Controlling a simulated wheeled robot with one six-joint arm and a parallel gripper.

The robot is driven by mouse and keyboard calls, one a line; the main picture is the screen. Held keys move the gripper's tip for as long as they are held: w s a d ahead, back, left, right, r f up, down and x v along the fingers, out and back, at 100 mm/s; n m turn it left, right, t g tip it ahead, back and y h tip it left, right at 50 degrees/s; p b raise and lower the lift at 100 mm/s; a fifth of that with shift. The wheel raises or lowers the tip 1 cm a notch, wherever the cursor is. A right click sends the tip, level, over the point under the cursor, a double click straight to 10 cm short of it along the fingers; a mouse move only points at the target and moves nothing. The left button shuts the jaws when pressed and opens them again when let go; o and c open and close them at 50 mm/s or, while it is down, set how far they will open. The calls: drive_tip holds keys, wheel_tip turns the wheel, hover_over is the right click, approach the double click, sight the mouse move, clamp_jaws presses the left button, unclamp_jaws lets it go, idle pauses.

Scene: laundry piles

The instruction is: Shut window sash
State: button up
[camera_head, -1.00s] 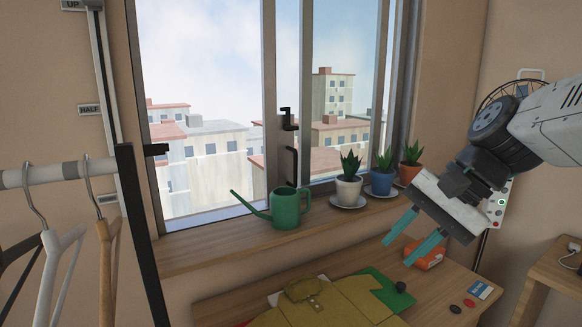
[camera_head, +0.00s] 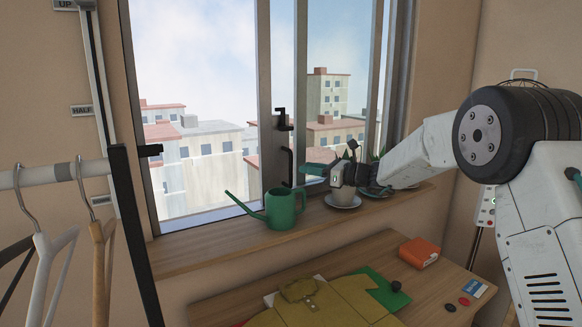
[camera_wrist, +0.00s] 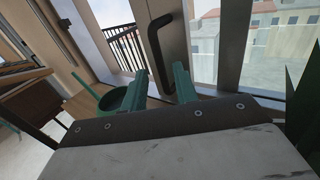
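The window sash (camera_head: 265,60) is a grey-framed pane with a black latch (camera_head: 283,120) and a black bar handle (camera_head: 287,167) on its upright. The opening left of it looks clear of glass. My gripper (camera_head: 311,171) is just right of the handle in the head view, fingers pointing left. In the wrist view, its two teal fingers (camera_wrist: 160,84) are apart and empty. The handle (camera_wrist: 156,48) shows ahead, its lower end lined up with the gap between them. I cannot tell whether the fingers touch it.
A green watering can (camera_head: 280,208) stands on the sill (camera_head: 200,252) below the opening, left of my gripper. Potted plants stand on the right of the sill, partly hidden by my arm; one saucer (camera_head: 343,202) shows. A table holds folded clothes (camera_head: 318,300) and an orange box (camera_head: 420,252).

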sight(291, 184)
drive_tip(key=x, duration=0.6)
drive_tip(key=shift+w+a, duration=0.1)
drive_tip(key=shift+a, duration=0.25)
clamp_jaws()
